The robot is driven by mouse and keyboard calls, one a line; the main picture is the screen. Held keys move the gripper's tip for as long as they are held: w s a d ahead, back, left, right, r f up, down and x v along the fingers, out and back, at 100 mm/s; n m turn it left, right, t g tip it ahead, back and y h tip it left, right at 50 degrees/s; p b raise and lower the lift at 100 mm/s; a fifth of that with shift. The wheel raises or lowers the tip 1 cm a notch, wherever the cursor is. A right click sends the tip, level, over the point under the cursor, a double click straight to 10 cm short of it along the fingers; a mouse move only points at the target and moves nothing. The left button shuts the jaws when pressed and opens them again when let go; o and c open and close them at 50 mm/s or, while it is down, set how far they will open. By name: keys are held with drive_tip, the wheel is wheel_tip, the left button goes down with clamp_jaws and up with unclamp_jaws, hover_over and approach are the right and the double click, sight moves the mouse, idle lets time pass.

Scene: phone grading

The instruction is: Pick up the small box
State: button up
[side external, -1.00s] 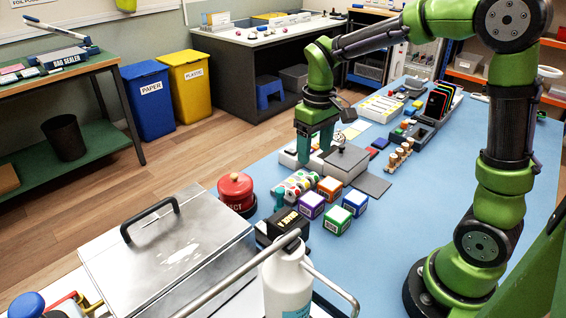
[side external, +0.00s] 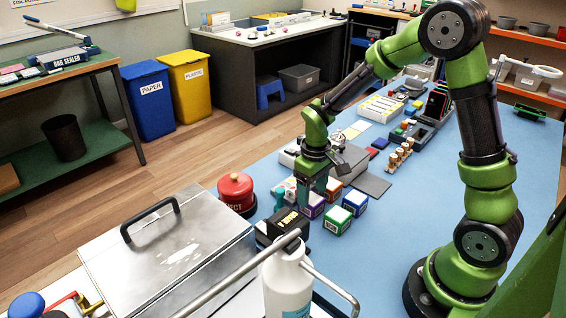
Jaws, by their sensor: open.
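Several small box cubes stand in a cluster on the blue mat (side external: 430,190). They are a purple box (side external: 313,211), an orange box (side external: 334,189), a green box (side external: 337,221) and a blue box (side external: 355,203). My gripper (side external: 312,192) has teal fingers and is open, low over the back left of the cluster. Its fingers partly cover the purple and orange boxes. I cannot tell whether a finger touches either box or whether one is between them. The green and blue boxes are clear of the gripper.
A red round button (side external: 236,188) stands left of the gripper. A black device (side external: 280,224) is close in front of the boxes. A white bottle (side external: 287,285) and a metal lidded case (side external: 170,245) fill the foreground. The mat is clear to the right.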

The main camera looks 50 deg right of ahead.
sight(312, 199)
wheel_tip(312, 199, down, 4)
drive_tip(key=shift+a+r, duration=0.1)
drive_tip(key=shift+r, duration=0.15)
drive_tip(key=c, duration=0.7)
drive_tip(key=shift+c, duration=0.3)
drive_tip(key=shift+r, duration=0.15)
wheel_tip(312, 199, up, 8)
drive_tip(key=shift+r, duration=0.2)
drive_tip(key=s+a+r, duration=0.2)
drive_tip(key=s+a, duration=0.2)
drive_tip(key=shift+s+a+f, duration=0.1)
drive_tip(key=shift+s+f, duration=0.05)
drive_tip(key=shift+f, duration=1)
drive_tip(key=shift+s+a+f, duration=0.1)
drive_tip(key=shift+s+f, duration=0.05)
drive_tip(key=shift+f, duration=0.95)
